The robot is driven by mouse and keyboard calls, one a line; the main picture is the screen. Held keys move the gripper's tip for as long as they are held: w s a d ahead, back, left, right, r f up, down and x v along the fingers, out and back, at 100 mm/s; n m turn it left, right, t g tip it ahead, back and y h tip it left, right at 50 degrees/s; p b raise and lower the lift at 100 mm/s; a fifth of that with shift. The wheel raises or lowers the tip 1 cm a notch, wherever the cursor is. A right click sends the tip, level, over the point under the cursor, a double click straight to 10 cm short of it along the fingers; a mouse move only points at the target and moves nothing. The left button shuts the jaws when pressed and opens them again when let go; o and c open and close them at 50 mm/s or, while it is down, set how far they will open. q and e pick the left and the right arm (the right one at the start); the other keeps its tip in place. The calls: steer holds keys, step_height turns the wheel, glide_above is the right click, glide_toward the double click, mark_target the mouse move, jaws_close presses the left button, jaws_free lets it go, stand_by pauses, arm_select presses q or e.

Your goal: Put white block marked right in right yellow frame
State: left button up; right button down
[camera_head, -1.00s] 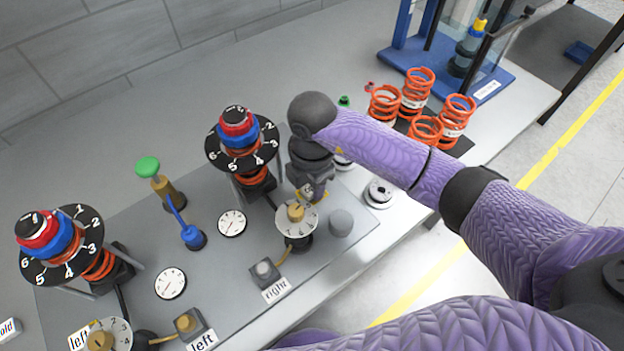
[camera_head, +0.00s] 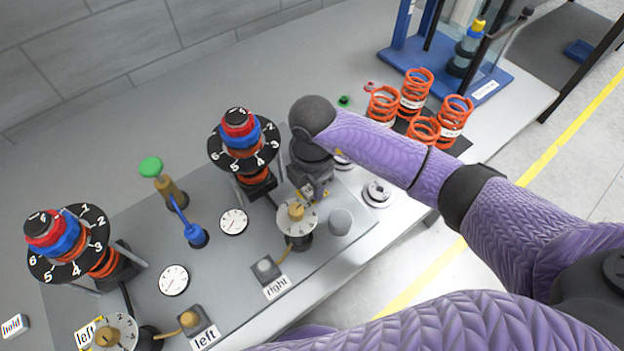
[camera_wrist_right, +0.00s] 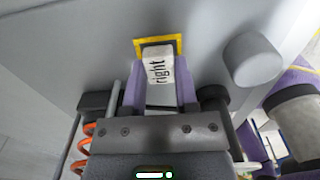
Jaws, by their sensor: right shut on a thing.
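The white block marked "right" (camera_wrist_right: 158,68) is between the fingers of my right gripper (camera_wrist_right: 160,90) in the right wrist view. The right yellow frame (camera_wrist_right: 177,42) shows around the block's far end; I cannot tell whether the block is seated in it or just above it. In the head view my right gripper (camera_head: 312,188) points down beside the right dial (camera_head: 297,218), and it mostly hides the block and frame. My left gripper is not in view.
A spring stack with a numbered disc (camera_head: 243,150) stands close left of my right gripper. A grey cylinder (camera_head: 340,222) stands to its right. A left dial (camera_head: 115,332), a "hold" block (camera_head: 14,327) and several orange springs (camera_head: 415,90) are farther off.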

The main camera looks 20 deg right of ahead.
steer(key=shift+f, duration=0.2)
stand_by(0.3)
steer(key=shift+c, duration=1.5)
jaws_free()
step_height(320, 180, up, 7)
steer(key=p, duration=0.7)
steer(key=shift+r, duration=0.2)
steer(key=shift+f, duration=0.15)
